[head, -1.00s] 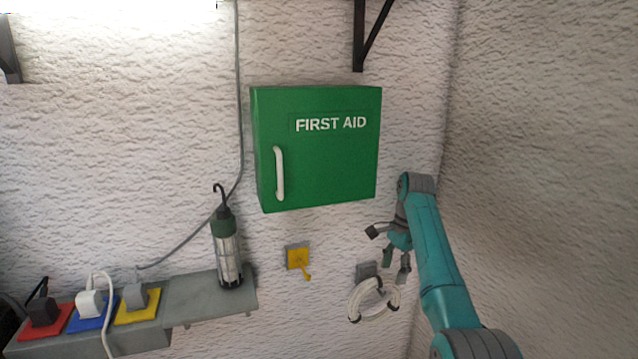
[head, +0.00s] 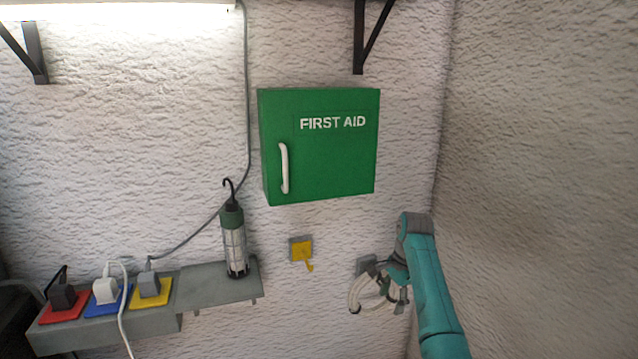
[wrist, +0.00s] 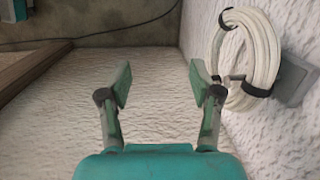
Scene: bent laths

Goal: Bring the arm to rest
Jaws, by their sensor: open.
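My gripper (wrist: 160,85) is open and empty, with its two green-padded fingers spread apart in the wrist view. In the head view my gripper (head: 391,290) is at the lower right, in front of part of a coiled white cable. The teal arm (head: 430,285) rises from the bottom edge to it. The coil (wrist: 247,58) hangs on a grey wall mount to the right of the fingers in the wrist view. The right finger is close to the coil; I cannot tell whether they touch.
A shut green first aid cabinet (head: 320,160) with a white handle hangs on the wall. A yellow hook (head: 302,252) is below it. A work lamp (head: 234,240) stands on a grey ledge (head: 205,287) with several plugs at its left. A side wall (head: 540,180) bounds the right.

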